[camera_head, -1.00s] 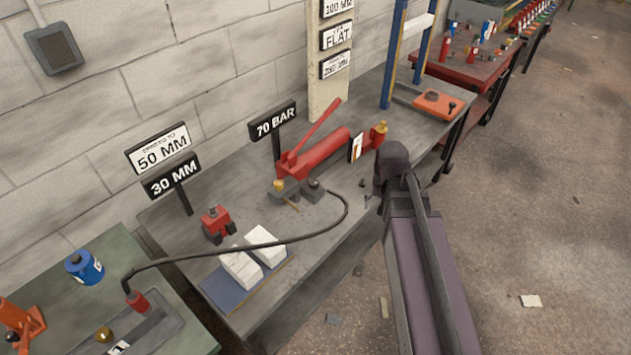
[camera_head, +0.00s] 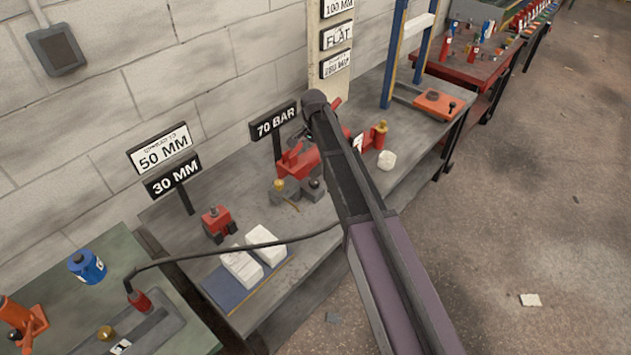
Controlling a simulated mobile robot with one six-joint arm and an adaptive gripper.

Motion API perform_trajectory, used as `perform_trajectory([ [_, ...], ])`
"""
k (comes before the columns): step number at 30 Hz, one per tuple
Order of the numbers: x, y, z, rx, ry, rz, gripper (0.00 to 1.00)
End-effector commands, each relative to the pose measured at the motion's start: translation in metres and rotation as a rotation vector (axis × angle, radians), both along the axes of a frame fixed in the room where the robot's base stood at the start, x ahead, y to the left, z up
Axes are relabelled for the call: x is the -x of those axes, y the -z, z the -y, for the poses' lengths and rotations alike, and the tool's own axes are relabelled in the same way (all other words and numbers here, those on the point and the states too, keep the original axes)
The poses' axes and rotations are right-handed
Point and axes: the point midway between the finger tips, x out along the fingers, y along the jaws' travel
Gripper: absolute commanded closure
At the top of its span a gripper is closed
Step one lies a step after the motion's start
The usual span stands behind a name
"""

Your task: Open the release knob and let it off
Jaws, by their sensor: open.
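A red hand pump (camera_head: 296,162) lies on the grey bench, partly covered by my arm. A small brass knob (camera_head: 279,185) with a thin rod sits on a grey block at the pump's near left end; it looks like the release knob, but its setting is too small to tell. My arm reaches up from the bottom right across the pump, its dark joint in front of the pump's handle, which is mostly hidden. My gripper does not show.
White blocks (camera_head: 262,245) on a blue plate and a red clamp-like piece (camera_head: 217,222) stand left of the pump. Signs read 70 BAR (camera_head: 275,121) and 30 MM (camera_head: 172,174). A blue-and-white press frame (camera_head: 392,60) stands behind.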

Motion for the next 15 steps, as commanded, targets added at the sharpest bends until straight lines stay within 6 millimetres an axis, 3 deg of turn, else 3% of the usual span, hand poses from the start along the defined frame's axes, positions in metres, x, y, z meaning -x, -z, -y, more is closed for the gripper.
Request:
perform_trajectory([
  [15,0.000,0.013,0.001,0.000,-0.001,0.000,0.13],
])
